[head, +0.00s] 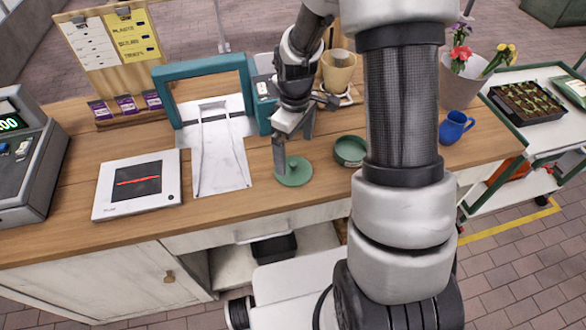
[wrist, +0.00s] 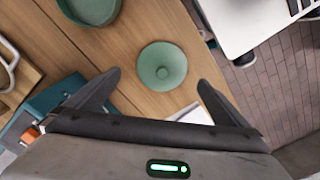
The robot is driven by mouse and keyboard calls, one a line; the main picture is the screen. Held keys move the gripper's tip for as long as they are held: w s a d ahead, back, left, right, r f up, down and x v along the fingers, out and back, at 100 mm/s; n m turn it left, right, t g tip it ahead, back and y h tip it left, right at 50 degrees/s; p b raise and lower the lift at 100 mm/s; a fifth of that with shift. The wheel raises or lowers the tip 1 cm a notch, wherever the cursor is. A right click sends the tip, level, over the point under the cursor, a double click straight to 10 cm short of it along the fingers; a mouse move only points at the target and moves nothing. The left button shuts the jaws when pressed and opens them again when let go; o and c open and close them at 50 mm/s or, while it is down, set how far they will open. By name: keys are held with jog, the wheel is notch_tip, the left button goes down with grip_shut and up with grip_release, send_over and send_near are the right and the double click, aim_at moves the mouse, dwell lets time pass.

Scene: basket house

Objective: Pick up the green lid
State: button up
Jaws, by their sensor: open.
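The green lid (head: 293,171) is a round disc with a small knob, lying flat on the wooden counter in the head view. It also shows whole in the wrist view (wrist: 162,66), ahead of and between the fingers. My gripper (head: 293,141) is just above the lid in the head view, fingers pointing down. In the wrist view my gripper (wrist: 158,82) is open and empty, its fingers apart on either side of the lid's line. A green round dish (head: 350,151) stands on the counter to the right of the lid; part of it shows in the wrist view (wrist: 92,8).
Left of the lid is a teal frame (head: 203,68) with a white sheet. A white device (head: 137,185) and a register (head: 22,155) are farther left. A blue mug (head: 454,127) and flower pot (head: 463,80) stand right. Bare wood surrounds the lid.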

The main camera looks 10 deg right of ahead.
aim_at(293, 163)
jog(key=f, duration=0.6)
jog(key=shift+s+a+f+p, duration=0.1)
jog(key=shift+a+f+p, duration=0.15)
jog(key=shift+p, duration=0.1)
jog(key=shift+r, duration=0.1)
jog(key=c, duration=1)
